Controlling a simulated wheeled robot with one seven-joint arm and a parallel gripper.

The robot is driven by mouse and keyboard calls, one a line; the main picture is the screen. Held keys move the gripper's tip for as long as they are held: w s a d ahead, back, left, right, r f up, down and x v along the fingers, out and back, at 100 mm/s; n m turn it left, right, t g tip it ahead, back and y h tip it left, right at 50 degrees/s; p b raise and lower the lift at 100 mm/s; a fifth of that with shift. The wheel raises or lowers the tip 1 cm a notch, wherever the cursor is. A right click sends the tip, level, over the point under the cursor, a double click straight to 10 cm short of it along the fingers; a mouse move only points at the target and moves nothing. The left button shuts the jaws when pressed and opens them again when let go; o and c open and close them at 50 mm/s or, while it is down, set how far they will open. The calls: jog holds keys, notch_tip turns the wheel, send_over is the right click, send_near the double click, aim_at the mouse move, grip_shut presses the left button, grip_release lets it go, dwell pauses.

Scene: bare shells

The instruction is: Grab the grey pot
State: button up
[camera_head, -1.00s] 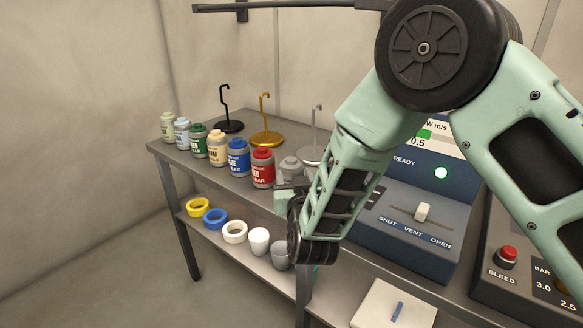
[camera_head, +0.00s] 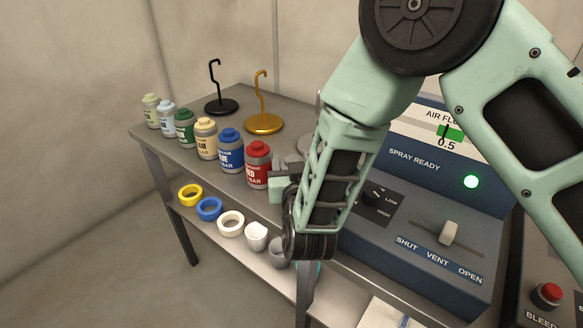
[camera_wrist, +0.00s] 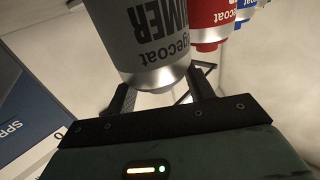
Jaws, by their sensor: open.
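The grey pot (camera_head: 291,160) stands at the right end of the row of pots on the bench, mostly hidden behind my wrist in the head view. In the wrist view the grey pot (camera_wrist: 152,38), with dark lettering, fills the upper middle, its silvery end toward my fingers. My gripper (camera_wrist: 158,88) is open, one dark finger on each side of that silvery end. I cannot tell whether the fingers touch it or how far they reach around it. In the head view my gripper (camera_head: 283,180) is close to the pot, its fingers hard to make out.
A red pot (camera_head: 258,168) stands close to the left, then a blue pot (camera_head: 230,153) and several others. A gold hook stand (camera_head: 264,123) and a black one (camera_head: 221,105) are behind. A blue control box (camera_head: 425,215) is right. Rings and cups line the lower shelf (camera_head: 262,268).

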jog(key=shift+w, duration=0.15)
grip_shut()
dwell(0.4)
